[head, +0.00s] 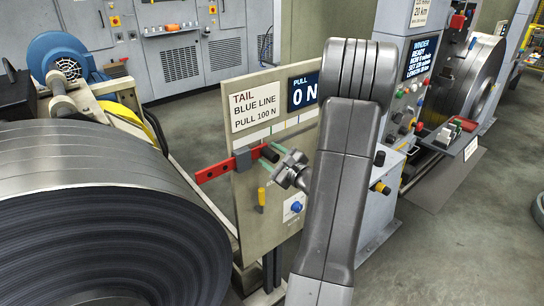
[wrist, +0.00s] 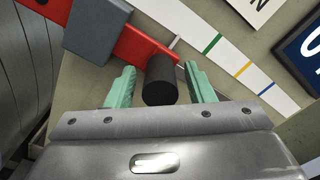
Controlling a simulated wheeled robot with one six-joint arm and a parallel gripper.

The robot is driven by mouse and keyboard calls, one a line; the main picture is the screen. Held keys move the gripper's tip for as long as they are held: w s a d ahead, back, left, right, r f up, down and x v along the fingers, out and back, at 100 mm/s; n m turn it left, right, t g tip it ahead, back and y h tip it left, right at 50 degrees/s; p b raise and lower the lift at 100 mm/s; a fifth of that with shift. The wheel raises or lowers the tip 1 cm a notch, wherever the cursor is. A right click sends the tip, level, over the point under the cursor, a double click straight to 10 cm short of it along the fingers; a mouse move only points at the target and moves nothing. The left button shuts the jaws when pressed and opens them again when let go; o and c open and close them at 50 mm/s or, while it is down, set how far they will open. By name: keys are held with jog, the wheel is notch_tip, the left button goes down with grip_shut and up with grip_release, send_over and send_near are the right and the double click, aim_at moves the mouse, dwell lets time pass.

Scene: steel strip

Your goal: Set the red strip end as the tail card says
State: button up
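The red strip (head: 212,172) comes from the left through a dark grey block (head: 243,160) on the beige panel (head: 247,222). Its end carries a black cylindrical handle (wrist: 160,80). My gripper (head: 275,160) has green fingers, open on either side of the handle, with a small gap on both sides in the wrist view (wrist: 161,85). A white scale (wrist: 228,58) has green (wrist: 212,43), yellow (wrist: 243,69) and blue (wrist: 265,88) lines; the strip end is short of the green line. The tail card (head: 256,105) reads "BLUE LINE, PULL 100 N". The pull display (head: 303,92) reads 0 N.
A large steel coil (head: 95,170) fills the left. A yellow-handled lever (head: 262,198) and a blue knob (head: 297,207) are on the panel below the strip. The winder screen (head: 420,57) and control buttons stand at right. My arm hides part of the panel.

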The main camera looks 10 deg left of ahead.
grip_shut()
jog(key=w+d+b, duration=0.1)
jog(key=w+d, duration=0.2)
jog(key=w, duration=0.1)
jog(key=w+d+b, duration=0.1)
jog(key=w+d, duration=0.2)
jog(key=w, duration=0.1)
jog(key=w+d+b, duration=0.2)
jog(key=w+d, duration=0.2)
jog(key=shift+w, duration=0.35)
jog(key=shift+o, duration=0.7)
grip_release()
jog(key=shift+s, duration=0.1)
jog(key=b+v, duration=0.3)
jog(key=v, duration=1)
jog(key=shift+s+d, duration=0.2)
jog(key=shift+d, duration=0.05)
jog(key=shift+w+a, duration=0.1)
